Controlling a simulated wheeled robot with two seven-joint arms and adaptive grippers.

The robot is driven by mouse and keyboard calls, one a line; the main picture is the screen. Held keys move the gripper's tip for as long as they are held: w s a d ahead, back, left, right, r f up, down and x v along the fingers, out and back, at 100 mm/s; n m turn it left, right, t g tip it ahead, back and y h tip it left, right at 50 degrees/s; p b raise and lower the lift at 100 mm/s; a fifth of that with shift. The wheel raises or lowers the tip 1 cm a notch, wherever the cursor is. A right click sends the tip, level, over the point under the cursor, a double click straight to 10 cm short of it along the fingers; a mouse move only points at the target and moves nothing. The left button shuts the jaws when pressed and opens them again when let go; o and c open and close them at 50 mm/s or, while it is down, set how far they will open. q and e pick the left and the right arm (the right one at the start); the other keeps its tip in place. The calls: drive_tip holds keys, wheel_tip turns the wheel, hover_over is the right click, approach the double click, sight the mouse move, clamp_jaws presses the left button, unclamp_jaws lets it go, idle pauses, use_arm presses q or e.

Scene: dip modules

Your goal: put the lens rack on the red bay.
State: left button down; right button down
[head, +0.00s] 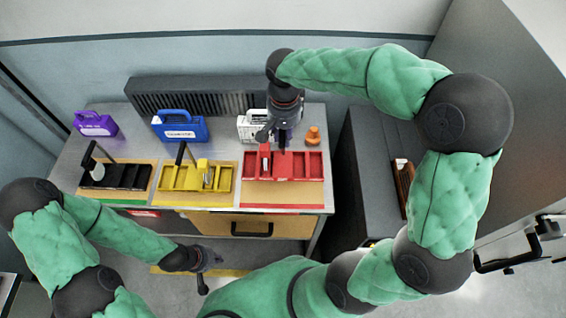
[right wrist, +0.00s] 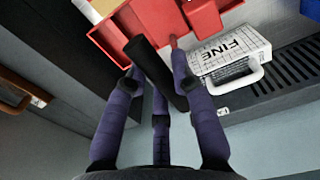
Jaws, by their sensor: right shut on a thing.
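A red compartmented tray (head: 305,168) lies on a wooden board with a red front stripe (head: 283,206), which looks like the red bay. My right gripper (head: 284,134) is above the tray's back side, pointing down. In the right wrist view its fingers (right wrist: 157,80) are closed around a black bar (right wrist: 148,65) beside the red tray (right wrist: 108,36). The bar's lower end is hidden, so I cannot tell whether it joins the tray. No label shows which thing is the lens rack. My left gripper (head: 212,262) is low in front of the bench, touching nothing; its fingers are too small to read.
A yellow tray (head: 208,178) and a black tray (head: 128,178) stand to the left with upright black bars. Purple (head: 94,124), blue (head: 178,128) and white (head: 250,124) handled cases line the back. An orange object (head: 313,136) stands right of my right gripper.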

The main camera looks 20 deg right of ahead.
wheel_tip(320, 180, down, 4)
drive_tip(key=b, duration=0.1)
hover_over(284, 165)
drive_tip(key=shift+w+f, duration=0.1)
drive_tip(key=shift+f, duration=2.5)
drive_tip(key=c, duration=1.1)
unclamp_jaws()
drive_tip(key=shift+o, duration=0.3)
wheel_tip(284, 165, up, 12)
drive_tip(key=shift+p, duration=0.75)
